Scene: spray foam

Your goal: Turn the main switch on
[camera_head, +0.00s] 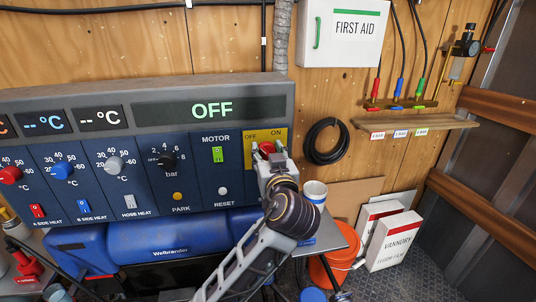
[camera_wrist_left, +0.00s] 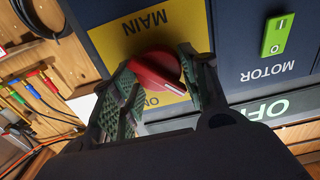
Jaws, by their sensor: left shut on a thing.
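The main switch is a red rotary knob (camera_head: 267,147) on a yellow plate (camera_head: 248,153) marked OFF and ON, at the right end of the control panel. My left gripper (camera_head: 270,160) reaches up to it from below and covers part of the knob and plate. In the left wrist view, which is upside down, the red knob (camera_wrist_left: 155,68) sits between the two green-padded fingers of my left gripper (camera_wrist_left: 163,60), which are shut on it. The panel display (camera_head: 212,110) reads OFF in green. My right gripper is out of view.
The green motor switch (camera_head: 217,154) and the bar dial (camera_head: 167,160) are left of the yellow plate. A black coiled cable (camera_head: 325,141) hangs on the wooden wall to the right. A white cup (camera_head: 315,192) stands just right of my left arm.

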